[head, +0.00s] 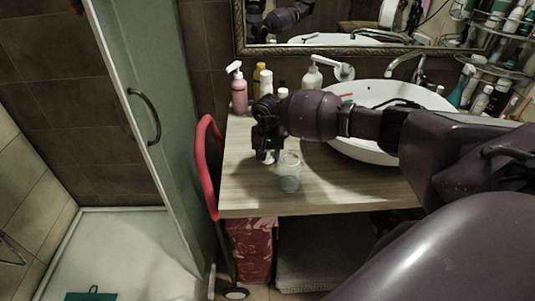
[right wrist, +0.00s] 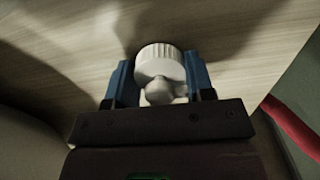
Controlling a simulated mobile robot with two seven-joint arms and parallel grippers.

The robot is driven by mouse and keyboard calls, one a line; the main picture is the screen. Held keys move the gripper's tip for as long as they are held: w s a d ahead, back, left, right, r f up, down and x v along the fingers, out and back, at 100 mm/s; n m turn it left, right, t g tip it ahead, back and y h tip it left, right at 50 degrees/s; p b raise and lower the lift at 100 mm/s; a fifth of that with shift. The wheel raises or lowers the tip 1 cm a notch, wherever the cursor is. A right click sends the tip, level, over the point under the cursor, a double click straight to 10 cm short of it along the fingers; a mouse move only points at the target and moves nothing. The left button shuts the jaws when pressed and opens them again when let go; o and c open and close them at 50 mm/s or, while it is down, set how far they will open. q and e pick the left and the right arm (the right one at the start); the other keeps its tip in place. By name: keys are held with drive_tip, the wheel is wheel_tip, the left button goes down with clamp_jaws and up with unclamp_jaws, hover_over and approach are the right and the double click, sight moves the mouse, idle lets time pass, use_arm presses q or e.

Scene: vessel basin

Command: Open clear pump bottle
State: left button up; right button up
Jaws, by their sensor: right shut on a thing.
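The clear bottle (head: 289,177) stands upright on the wooden counter, near its front edge. No pump head shows on top of it in the head view. My right gripper (head: 267,156) is just left of the bottle, above the counter. It is shut on a white pump head (right wrist: 160,65) with a ridged collar, which sits between the blue fingers in the right wrist view. The bottle does not show in the right wrist view. My left gripper is not in view.
A white basin (head: 370,150) is at the right of the counter (head: 240,195). A red-framed object (head: 203,150) leans at the counter's left edge.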

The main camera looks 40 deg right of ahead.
drive_tip(key=shift+f, duration=0.2)
drive_tip(key=o, duration=1)
wheel_tip(320, 180, up, 12)
drive_tip(key=shift+r, duration=0.2)
